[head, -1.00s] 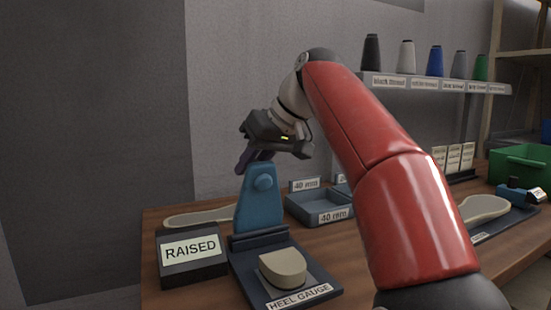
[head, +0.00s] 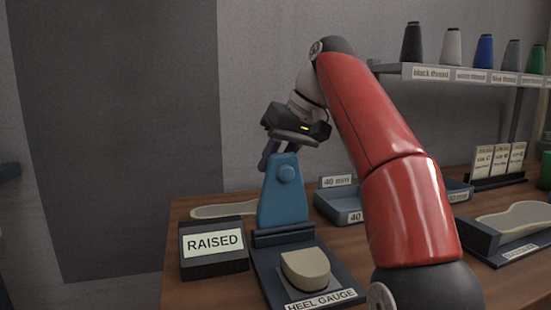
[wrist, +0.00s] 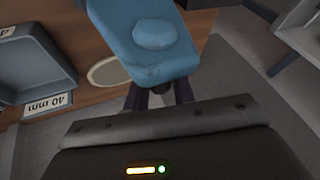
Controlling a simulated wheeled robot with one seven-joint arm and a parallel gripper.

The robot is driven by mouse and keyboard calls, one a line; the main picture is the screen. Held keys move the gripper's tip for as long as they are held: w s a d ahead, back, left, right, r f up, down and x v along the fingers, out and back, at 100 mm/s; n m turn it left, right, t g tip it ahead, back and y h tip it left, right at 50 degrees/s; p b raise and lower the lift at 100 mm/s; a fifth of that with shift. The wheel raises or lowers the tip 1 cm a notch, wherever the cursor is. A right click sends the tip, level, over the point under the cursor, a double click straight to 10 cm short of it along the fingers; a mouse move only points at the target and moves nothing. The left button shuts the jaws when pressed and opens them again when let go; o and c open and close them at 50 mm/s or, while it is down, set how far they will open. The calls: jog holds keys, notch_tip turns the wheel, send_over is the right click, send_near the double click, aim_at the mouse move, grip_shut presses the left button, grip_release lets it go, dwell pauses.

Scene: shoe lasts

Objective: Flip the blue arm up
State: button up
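The blue arm (head: 284,195) stands upright at the back of the heel gauge (head: 262,274), with a round blue knob on its face. Its upper part also shows close up in the wrist view (wrist: 165,62). My gripper (head: 268,153) is at the top of the blue arm, with its purple fingers pointing down behind the arm's upper left edge. In the wrist view the fingers (wrist: 157,92) are spread apart and partly hidden by the blue arm. I cannot tell whether they touch it. A beige heel piece (head: 305,268) sits on the gauge's front.
A dark block with a RAISED sign (head: 212,245) stands left of the gauge. Blue trays marked 40 mm (head: 345,204) are behind it to the right. A flat beige sole shape (head: 222,211) lies at the back left. A thread shelf (head: 460,74) hangs at the right.

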jog(key=o, duration=0.3)
jog(key=shift+w+d+f, duration=0.15)
jog(key=shift+w+f, duration=0.05)
jog(key=shift+f, duration=0.15)
jog(key=shift+o, duration=0.2)
jog(key=shift+r, duration=0.15)
